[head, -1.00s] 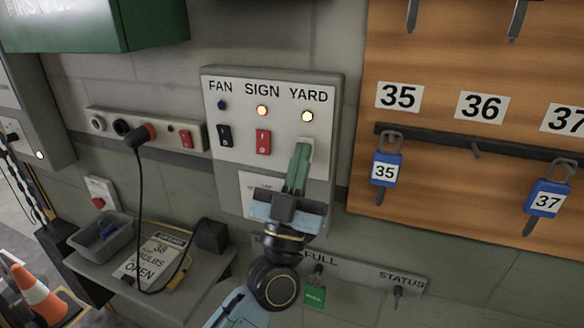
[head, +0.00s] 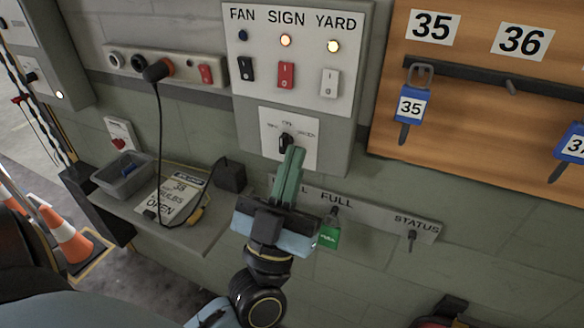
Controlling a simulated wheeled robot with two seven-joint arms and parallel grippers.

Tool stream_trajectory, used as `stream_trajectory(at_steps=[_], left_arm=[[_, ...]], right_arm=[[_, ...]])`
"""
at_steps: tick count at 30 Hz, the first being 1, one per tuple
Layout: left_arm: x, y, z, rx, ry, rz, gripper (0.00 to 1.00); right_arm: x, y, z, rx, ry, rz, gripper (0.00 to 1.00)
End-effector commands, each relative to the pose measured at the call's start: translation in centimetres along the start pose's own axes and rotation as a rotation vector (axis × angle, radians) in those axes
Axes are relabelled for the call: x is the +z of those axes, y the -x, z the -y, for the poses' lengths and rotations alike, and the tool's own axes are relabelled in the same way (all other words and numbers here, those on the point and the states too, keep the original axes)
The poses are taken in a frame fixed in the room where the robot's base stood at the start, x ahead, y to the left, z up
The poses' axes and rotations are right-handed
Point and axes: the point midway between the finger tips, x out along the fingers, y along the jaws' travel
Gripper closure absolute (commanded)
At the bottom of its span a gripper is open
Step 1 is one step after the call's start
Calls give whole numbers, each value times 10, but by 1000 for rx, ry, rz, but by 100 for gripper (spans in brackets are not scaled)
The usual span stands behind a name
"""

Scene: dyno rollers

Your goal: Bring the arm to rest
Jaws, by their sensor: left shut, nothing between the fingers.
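My left gripper (head: 292,160) is shut and empty, its green fingers pointing up. In the picture its fingertips overlap the lower edge of the white plate (head: 304,135) with the black rotary knob (head: 286,141); I cannot tell whether they touch. The switch panel (head: 362,100) is above it. Its FAN switch (head: 245,69) is black, its SIGN switch (head: 286,75) red and its YARD switch (head: 330,83) white. The SIGN lamp (head: 286,40) and YARD lamp (head: 333,46) glow; the FAN lamp (head: 243,35) is dark. My right gripper is not in view.
A small shelf (head: 199,241) at left holds a grey bin (head: 122,176) and a sign card (head: 176,195). A hook rail (head: 378,215) with a green tag (head: 329,237) lies just behind my gripper. A wooden key board (head: 484,120) stands at right. Traffic cones (head: 67,236) stand at far left.

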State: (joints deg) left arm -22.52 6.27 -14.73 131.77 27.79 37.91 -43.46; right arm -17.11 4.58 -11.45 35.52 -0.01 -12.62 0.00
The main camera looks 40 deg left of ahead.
Motion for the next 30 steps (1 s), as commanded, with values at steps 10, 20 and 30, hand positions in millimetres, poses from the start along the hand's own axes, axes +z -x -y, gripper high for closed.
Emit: stream_trajectory(at_steps=[10, 20, 30], left_arm=[[0, 0, 0, 0, 0, 0, 100], [55, 27, -18, 85, -10, 127, 100], [244, 194, -56, 358, -22, 690, 100]], right_arm=[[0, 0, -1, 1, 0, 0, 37], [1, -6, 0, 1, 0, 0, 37], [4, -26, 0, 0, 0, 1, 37]])
